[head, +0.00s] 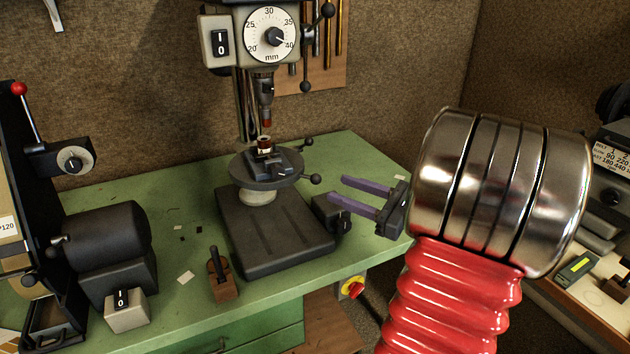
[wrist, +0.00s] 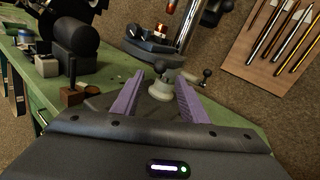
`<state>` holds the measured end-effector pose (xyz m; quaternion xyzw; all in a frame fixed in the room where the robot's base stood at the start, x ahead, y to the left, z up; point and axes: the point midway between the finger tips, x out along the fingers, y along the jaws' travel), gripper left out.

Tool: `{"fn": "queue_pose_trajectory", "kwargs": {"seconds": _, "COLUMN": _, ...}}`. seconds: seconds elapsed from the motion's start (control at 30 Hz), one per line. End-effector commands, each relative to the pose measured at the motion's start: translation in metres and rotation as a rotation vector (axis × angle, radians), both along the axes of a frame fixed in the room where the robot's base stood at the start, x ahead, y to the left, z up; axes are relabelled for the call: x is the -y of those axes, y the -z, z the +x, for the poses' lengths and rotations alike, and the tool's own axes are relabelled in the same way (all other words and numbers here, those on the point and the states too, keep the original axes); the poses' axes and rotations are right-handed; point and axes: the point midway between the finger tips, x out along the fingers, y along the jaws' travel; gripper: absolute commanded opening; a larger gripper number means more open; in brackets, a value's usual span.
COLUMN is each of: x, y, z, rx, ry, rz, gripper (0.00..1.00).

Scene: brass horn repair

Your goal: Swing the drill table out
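The drill table (head: 240,168) is a dark round plate on the drill press, set beneath the chuck (head: 265,85). A small dark vise (head: 285,160) on it carries a part with red and brass colours (head: 264,143). Two levers with black ball ends stick out on its right, one at the back (head: 309,142) and one at the front (head: 315,179). My gripper (head: 338,189) is open, its two purple fingers pointing left towards the front lever.
The press's dark base (head: 275,240) stands on the green bench (head: 190,215). A brown block with a dark handle (head: 222,275) and a grinder (head: 105,245) stand to the left. A tool board (head: 325,75) hangs behind. A red-yellow switch (head: 352,289) is below the bench edge.

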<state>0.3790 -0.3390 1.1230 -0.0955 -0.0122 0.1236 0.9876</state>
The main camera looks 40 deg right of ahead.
Motion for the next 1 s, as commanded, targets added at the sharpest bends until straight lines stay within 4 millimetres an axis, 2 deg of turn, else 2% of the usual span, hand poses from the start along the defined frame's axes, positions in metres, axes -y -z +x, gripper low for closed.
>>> {"fn": "queue_pose_trajectory", "kwargs": {"seconds": 0.6, "x": -0.019, "y": 0.0, "z": 0.074, "rx": -0.001, "ry": -0.002, "rz": 0.0, "gripper": 0.4}}
{"fn": "queue_pose_trajectory", "kwargs": {"seconds": 0.8, "x": -0.021, "y": 0.0, "z": 0.083, "rx": 0.0, "ry": 0.0, "rz": 0.0, "gripper": 0.4}}
{"fn": "queue_pose_trajectory", "kwargs": {"seconds": 1.0, "x": -0.021, "y": 0.0, "z": 0.083, "rx": -0.001, "ry": 0.001, "rz": 0.0, "gripper": 0.4}}
